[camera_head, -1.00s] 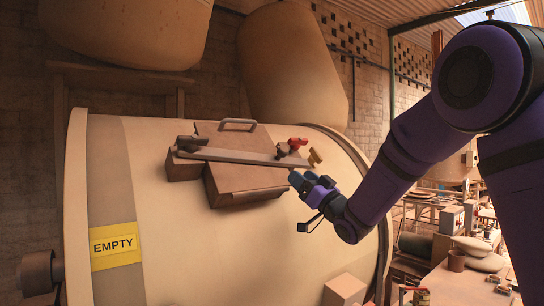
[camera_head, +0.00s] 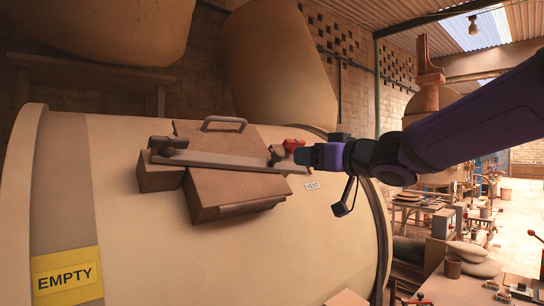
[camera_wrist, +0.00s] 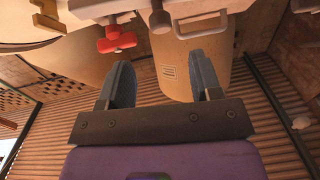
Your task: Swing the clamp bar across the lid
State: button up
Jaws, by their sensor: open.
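The clamp bar (camera_head: 232,160) is a long flat grey bar. In the head view it lies slantwise across the brown lid (camera_head: 236,186), from a dark pivot block (camera_head: 168,146) at left to past the lid's right side. The lid has a metal handle (camera_head: 223,121), also in the wrist view (camera_wrist: 198,17). A red knob (camera_head: 292,145) stands near the bar's right end; the wrist view shows it (camera_wrist: 117,40) beyond the left finger. My gripper (camera_wrist: 164,82) is open with nothing between its fingers. In the head view its tip is beside the red knob; contact is unclear.
The lid sits on a large cream drum (camera_head: 130,190) with a yellow EMPTY sign (camera_head: 67,276) and a small VENT label (camera_head: 312,186). A yellow fitting (camera_wrist: 45,15) shows in the wrist view's upper left. A cluttered bench stands at right.

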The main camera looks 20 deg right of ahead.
aim_at(282, 155)
jog(key=x, duration=1)
jog(key=shift+w+a, duration=0.15)
jog(key=shift+w, duration=0.15)
grip_shut()
jog(key=shift+w+a+r+n+g+y, duration=0.2)
jog(key=shift+w+r+n+y, duration=0.25)
jog(key=shift+w+r+n, duration=0.3)
jog(key=shift+w+a+r+n+g+y, duration=0.15)
jog(key=shift+w+r+n+g+y, duration=0.15)
jog(key=shift+w+r+n+y, duration=0.35)
jog(key=shift+r, duration=0.5)
